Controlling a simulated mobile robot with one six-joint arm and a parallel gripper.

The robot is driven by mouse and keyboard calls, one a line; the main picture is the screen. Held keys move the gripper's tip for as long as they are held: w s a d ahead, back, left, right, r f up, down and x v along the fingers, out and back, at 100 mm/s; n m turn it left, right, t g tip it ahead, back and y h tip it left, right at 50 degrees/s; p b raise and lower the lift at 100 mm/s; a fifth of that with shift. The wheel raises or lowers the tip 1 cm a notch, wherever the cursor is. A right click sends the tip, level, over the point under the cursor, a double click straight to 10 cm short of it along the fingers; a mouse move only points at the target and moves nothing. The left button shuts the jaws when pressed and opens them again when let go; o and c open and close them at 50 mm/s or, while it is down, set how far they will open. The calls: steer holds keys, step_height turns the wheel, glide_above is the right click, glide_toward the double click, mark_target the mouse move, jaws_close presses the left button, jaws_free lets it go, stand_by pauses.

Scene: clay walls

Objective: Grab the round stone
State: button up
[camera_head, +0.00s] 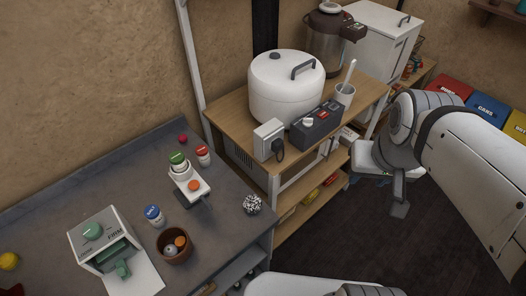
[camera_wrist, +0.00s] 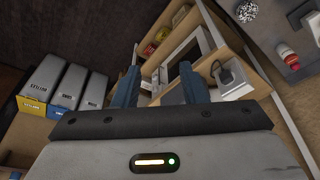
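A small round grey thing (camera_head: 180,241) lies with an orange ball in a brown pot (camera_head: 174,254); I cannot tell for sure which is the stone. My gripper (camera_head: 388,190) is right of the counter and well apart from it, over the dark floor. In the wrist view my gripper (camera_wrist: 160,74) has its two blue fingers apart with nothing between them.
A wooden shelf unit (camera_head: 228,110) with a white rice cooker (camera_head: 285,92) and a black device (camera_head: 316,126) stands behind the counter. Counter around the speckled ball is clear.

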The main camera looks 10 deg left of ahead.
steer(key=shift+o, duration=0.8)
steer(key=shift+w+a+f, duration=0.15)
steer(key=shift+w, duration=0.1)
steer(key=o, duration=0.7)
steer(key=w+a+f+n+g, duration=0.1)
steer(key=w+a+f+n, duration=0.1)
steer(key=w+a+f, duration=0.4)
steer(key=w+a, duration=0.1)
steer(key=a, duration=0.3)
steer(key=shift+w+a+f+g+p, duration=0.2)
steer(key=shift+a+f+g+p, duration=0.1)
steer(key=shift+a+f+p, duration=0.1)
steer(key=n+g, duration=0.2)
steer(key=n, duration=0.1)
glide_above(252, 201)
steer(key=f, duration=1.4)
steer(key=shift+s+d+f+p, duration=0.1)
steer(key=shift+s+p, duration=0.1)
steer(key=shift+p, duration=0.2)
step_height(252, 201, down, 2)
steer(key=shift+f, duration=0.1)
steer(key=shift+w+f+p, duration=0.2)
steer(key=shift+f+p, duration=0.75)
steer(key=shift+f, duration=1.95)
